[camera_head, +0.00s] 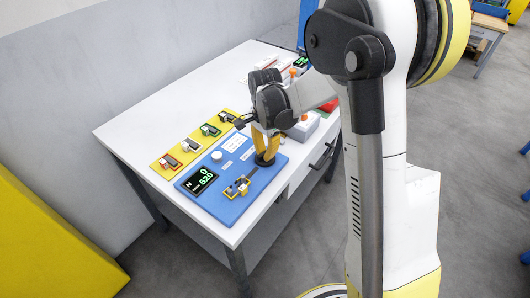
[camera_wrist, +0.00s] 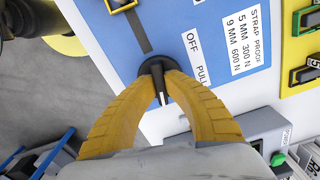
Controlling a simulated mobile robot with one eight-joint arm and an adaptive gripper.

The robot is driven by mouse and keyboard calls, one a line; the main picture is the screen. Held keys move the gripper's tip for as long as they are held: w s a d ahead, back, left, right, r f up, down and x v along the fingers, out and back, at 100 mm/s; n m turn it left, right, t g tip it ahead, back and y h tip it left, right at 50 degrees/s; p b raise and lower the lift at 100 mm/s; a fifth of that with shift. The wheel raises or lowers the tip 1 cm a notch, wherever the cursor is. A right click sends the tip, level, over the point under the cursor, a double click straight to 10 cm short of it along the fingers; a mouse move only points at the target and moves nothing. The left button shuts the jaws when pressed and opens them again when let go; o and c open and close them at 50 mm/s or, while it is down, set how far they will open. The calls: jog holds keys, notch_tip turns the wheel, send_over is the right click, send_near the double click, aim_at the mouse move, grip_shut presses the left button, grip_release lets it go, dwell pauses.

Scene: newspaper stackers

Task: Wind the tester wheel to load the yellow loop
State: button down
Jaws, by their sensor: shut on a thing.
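The tester is a blue panel (camera_head: 222,200) on the white table. Its black wheel (camera_head: 264,160) is at the panel's right end, partly hidden by my yellow fingers. My gripper (camera_head: 265,150) comes down onto the wheel from above. In the wrist view, the two fingertips of my gripper (camera_wrist: 160,78) close on the black wheel (camera_wrist: 153,63) from both sides. The yellow loop (camera_head: 231,191) sits around the dark slot, left of and nearer than the wheel. Part of it shows at the wrist view's top edge (camera_wrist: 121,9). The display (camera_head: 201,180) reads N, 0 and 520.
A yellow strip (camera_head: 163,161) with several coloured clips lies behind the panel. A white knob (camera_head: 217,156) and printed labels (camera_wrist: 233,35) are on the panel. The table's left end is clear.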

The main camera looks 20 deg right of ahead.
aim_at(265, 152)
jog(key=shift+m, duration=0.6)
jog(key=c, duration=1.5)
grip_release()
jog(key=shift+o, duration=0.2)
notch_tip(265, 152, up, 12)
